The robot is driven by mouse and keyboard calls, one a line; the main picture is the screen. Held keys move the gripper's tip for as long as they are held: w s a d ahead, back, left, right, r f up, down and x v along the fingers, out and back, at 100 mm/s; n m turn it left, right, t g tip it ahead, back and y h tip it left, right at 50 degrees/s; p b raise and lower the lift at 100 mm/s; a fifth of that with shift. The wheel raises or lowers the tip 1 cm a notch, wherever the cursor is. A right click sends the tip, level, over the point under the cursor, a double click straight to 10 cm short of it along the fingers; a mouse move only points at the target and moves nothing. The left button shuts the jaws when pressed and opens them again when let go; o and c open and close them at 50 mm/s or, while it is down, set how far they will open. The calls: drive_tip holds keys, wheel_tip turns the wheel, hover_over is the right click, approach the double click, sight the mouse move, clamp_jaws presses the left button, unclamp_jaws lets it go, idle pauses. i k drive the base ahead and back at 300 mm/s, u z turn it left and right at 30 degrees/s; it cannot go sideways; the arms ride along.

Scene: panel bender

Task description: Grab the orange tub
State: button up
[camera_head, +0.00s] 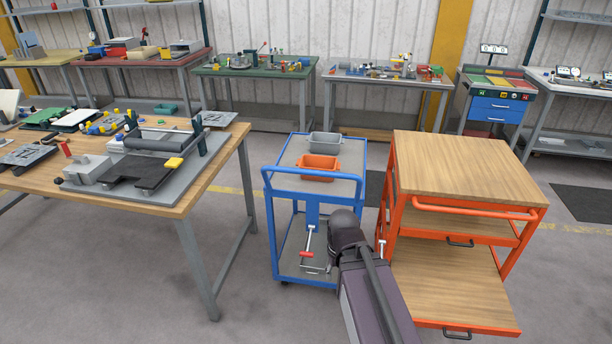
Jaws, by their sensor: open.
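The orange tub (318,167) sits on the top shelf of the blue cart (344,187), near its front end behind the blue push handle. It is upright, and its front is partly crossed by the handle bar. A grey tub (325,144) of similar shape stands just behind it on the same shelf. My arm, dark and rounded, rises from the bottom of the picture in front of the cart's lower right side. My gripper cannot be made out, and nothing of mine touches the orange tub.
An orange cart with a wooden top (456,166) stands close at the right. A wooden workbench (217,160) with a bending machine (150,160) is at the left. A red-handled tool (307,254) lies on the blue cart's lower shelf. Floor is free between workbench and blue cart.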

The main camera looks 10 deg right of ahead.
sight(312, 162)
drive_tip(key=k, duration=0.5)
drive_tip(key=z, duration=0.05)
drive_tip(key=i, duration=0.95)
drive_tip(key=u, duration=0.75)
